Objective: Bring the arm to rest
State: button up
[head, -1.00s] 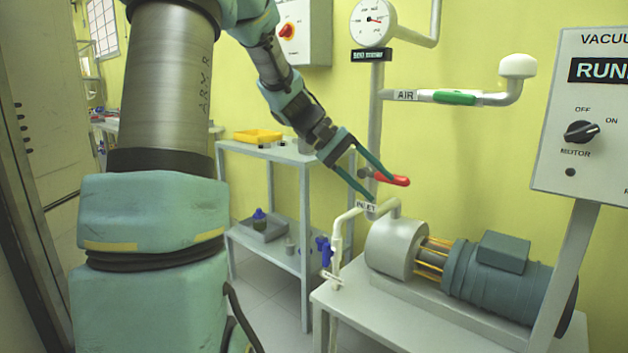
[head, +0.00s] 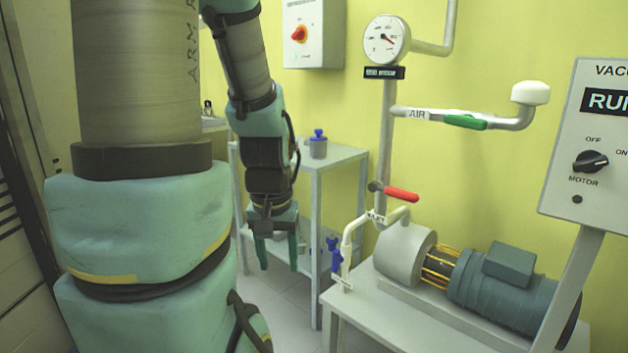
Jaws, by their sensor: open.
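My gripper (head: 278,255) hangs pointing down in front of the grey shelf stand, left of the pump table. Its two green fingers are apart with nothing between them. The upper part of my arm comes down from the top left. My gripper is clear of the red-handled valve (head: 401,194), which is on the pipe above the pump to the right.
The shelf stand (head: 341,152) has a blue-capped bottle (head: 318,144) on top. The vacuum pump (head: 403,252) sits on a low table (head: 398,317) at the right. A control panel (head: 590,160) reads "RUN". Floor shows between stand and table.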

notch_tip(320, 180, up, 14)
jog(key=p, duration=1.1)
jog(key=shift+f+p, duration=0.25)
jog(key=shift+p, duration=0.05)
